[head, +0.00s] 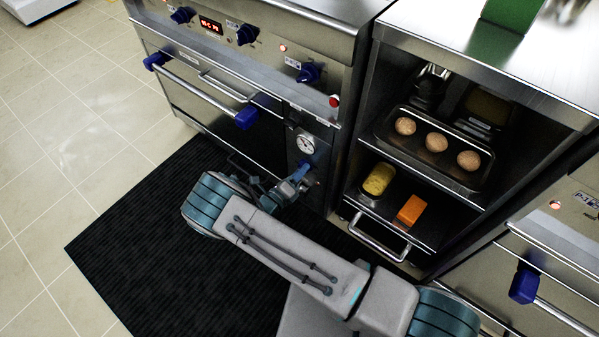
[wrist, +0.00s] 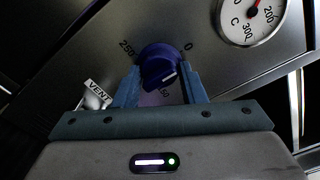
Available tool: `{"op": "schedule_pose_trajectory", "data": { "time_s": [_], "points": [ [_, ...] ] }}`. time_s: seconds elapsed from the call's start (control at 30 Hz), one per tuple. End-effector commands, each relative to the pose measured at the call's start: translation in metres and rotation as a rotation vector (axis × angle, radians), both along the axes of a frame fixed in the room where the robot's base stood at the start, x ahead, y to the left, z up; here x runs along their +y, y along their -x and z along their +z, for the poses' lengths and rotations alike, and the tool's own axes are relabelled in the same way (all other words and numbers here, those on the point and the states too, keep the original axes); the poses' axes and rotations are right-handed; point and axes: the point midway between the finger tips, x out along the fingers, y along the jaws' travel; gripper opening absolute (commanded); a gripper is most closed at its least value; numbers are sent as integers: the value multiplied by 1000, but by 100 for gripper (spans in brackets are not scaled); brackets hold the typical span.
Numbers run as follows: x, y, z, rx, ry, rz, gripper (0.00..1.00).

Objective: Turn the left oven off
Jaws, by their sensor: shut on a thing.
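The left oven (head: 225,75) has a steel front with blue knobs along its top panel and a lower control panel with a round gauge (head: 305,145). My gripper (head: 303,174) is at a blue dial (wrist: 158,62) below that gauge. In the wrist view my gripper (wrist: 160,80) is shut on the dial, with one finger on each side. The dial's scale shows 250 at upper left and 0 at upper right; a lower label is partly hidden. The dial's white mark points toward lower right. The gauge also shows in the wrist view (wrist: 250,16).
An open steel cabinet (head: 480,205) stands right of the oven, holding a tray of brown round items (head: 436,143), a yellow item (head: 379,179) and an orange block (head: 411,210). Another oven (head: 560,220) is at far right. A black mat (head: 150,240) covers the floor in front.

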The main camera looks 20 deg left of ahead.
Motion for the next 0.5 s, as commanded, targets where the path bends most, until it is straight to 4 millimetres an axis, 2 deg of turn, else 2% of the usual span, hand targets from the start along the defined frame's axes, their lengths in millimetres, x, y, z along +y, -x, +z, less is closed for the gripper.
{"op": "schedule_pose_trajectory", "data": {
  "time_s": [0.17,0.2,0.27,0.5],
  "points": [
    [0,1,-1,4,2,1,14],
    [0,1,-1,4,2,1,45],
    [0,1,-1,3,1,2,58],
    [0,0,0,1,1,1,58]
  ]
}}
